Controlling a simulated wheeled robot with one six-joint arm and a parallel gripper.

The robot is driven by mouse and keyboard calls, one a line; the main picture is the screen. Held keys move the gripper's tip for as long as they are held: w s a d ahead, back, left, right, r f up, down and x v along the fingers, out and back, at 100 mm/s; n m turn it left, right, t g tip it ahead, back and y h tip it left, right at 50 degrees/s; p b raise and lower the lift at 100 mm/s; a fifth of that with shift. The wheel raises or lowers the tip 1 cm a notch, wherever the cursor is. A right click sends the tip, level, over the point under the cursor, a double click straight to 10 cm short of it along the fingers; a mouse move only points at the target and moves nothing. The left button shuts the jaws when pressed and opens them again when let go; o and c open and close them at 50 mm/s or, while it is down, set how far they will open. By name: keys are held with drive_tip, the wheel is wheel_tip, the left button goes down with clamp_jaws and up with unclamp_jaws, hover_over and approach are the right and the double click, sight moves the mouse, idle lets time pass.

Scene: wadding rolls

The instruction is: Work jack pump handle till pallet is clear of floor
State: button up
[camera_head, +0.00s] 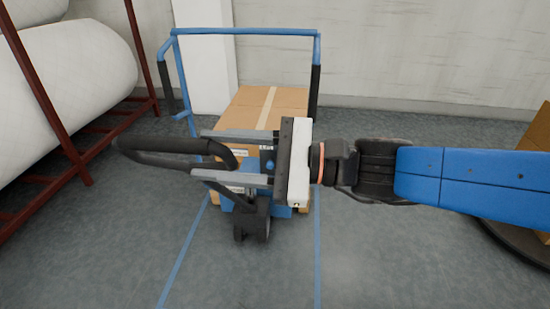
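The jack's pump handle (160,145) is a black loop extending left from the jack, low over the floor. My gripper (197,155) reaches in from the right, with its two grey fingers pointing left and spread apart. The right part of the handle loop lies between the fingers, and I cannot see clear contact. The jack's black wheel unit (252,222) stands on the floor below my gripper. A cardboard box (270,97) sits behind as the load. The pallet and its gap to the floor are hidden by the jack and my gripper.
A blue tube frame (245,31) with black grips stands around the box. White wadding rolls (78,70) lie on a dark red rack (45,95) at left. Blue floor lines (318,250) run toward me. A brown box (540,130) is at the right edge. The front floor is clear.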

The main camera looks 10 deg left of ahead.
drive_tip(key=d, duration=0.9)
drive_tip(key=shift+d, duration=0.15)
idle(0.4)
